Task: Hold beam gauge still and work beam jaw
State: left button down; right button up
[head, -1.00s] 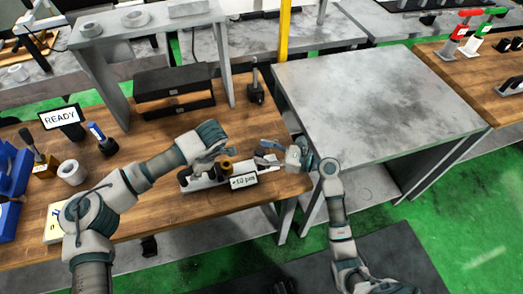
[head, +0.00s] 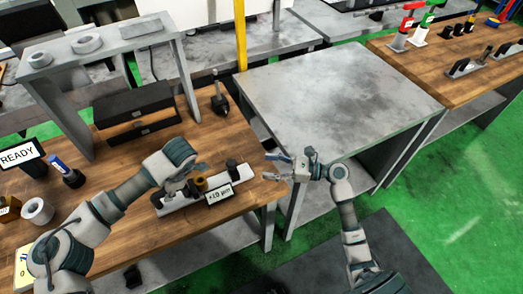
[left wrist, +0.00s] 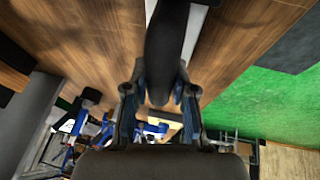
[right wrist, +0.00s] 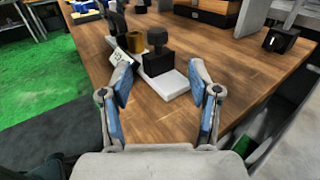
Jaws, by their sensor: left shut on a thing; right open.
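The beam gauge (head: 172,207) is a pale bar lying on the wooden bench near its front edge. It carries a brass-coloured piece (head: 200,184), a small tilted display (head: 219,195) and a black beam jaw (head: 233,170) at its right end. In the right wrist view the jaw (right wrist: 158,62) is a black block with a round knob. My left gripper (head: 187,187) is shut at the gauge's left part; its wrist view shows a dark post (left wrist: 160,75) between the fingers. My right gripper (head: 276,168) is open and empty, right of the jaw and apart from it.
A black box (head: 138,118) and a dark upright tool (head: 219,103) stand behind the gauge. A READY sign (head: 18,158) and a white ring (head: 38,210) are at the left. A grey table (head: 330,90) stands to the right, past a gap. Bare bench lies around the jaw.

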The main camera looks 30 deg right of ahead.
pick_arm(q)
jog(key=c, duration=0.9)
grip_release()
jog(key=shift+d, duration=0.15)
pick_arm(e)
jog(key=shift+d, duration=0.1)
pick_arm(q)
jog(key=v, duration=1.2)
